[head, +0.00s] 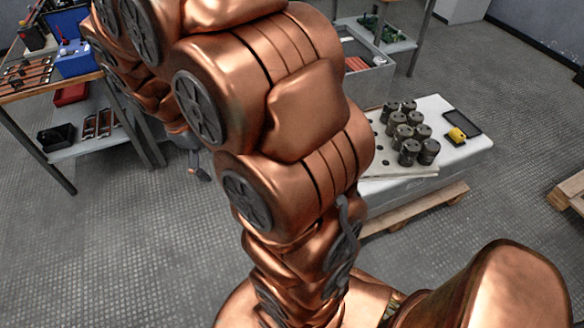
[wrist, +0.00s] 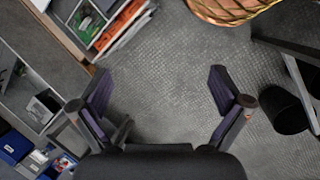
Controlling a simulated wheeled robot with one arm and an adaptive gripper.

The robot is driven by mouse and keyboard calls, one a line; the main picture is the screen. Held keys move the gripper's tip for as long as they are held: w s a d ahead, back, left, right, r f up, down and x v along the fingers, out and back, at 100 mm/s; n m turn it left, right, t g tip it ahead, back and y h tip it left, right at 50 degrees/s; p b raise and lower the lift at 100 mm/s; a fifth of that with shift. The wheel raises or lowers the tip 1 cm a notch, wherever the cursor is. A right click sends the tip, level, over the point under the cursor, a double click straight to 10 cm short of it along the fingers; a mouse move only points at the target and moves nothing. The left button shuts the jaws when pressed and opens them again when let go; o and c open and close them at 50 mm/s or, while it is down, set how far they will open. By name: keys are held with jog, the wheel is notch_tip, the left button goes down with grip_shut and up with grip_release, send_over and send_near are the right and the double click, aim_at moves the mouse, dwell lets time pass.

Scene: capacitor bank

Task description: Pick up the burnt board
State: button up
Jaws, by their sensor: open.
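I cannot pick out a burnt board for certain in either view. Green boards or parts (head: 383,30) lie on a bench at the top of the head view, too small to tell whether any is burnt. A green item (wrist: 88,20) also lies in a compartment at the upper left of the wrist view. My gripper (wrist: 158,80) is open in the wrist view. Its two dark fingers stand wide apart with only grey floor between them, touching nothing. My copper arm hides much of the middle of the head view.
A white-topped block (head: 440,160) on a wooden pallet (head: 410,212) carries several dark cylinders (head: 410,118) and a yellow item (head: 457,134). A bench with a blue box (head: 76,60) stands left. Floor at left is clear.

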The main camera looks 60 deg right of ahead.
jog(key=w+d+f+n+g+h+b, duration=0.15)
jog(key=w+d+f+b, duration=0.35)
jog(key=d+f, duration=0.5)
jog(key=w+d+f+n+t+h+b, duration=0.1)
jog(key=w+d+f+n+b, duration=0.15)
jog(key=w+d+f, duration=0.55)
jog(key=d+f+n+b, duration=0.1)
jog(key=d+f+b, duration=0.1)
jog(key=d+f, duration=0.4)
jog(key=s+d+f+n+g+h+b, duration=0.1)
jog(key=d+f+b, duration=0.1)
jog(key=d+f, duration=0.5)
jog(key=s+d+f+n+g+h+b, duration=0.1)
jog(key=d+f+b, duration=0.2)
jog(key=d+f, duration=0.4)
notch_tip(320, 180, down, 3)
jog(key=shift+d+f+n, duration=0.1)
jog(key=shift+d+n, duration=0.05)
jog(key=shift+n, duration=0.25)
jog(key=shift+w+b+x, duration=0.2)
jog(key=shift+b+x, duration=0.45)
jog(key=shift+x, duration=3.65)
jog(key=shift+c, duration=0.3)
jog(key=c, duration=1.2)
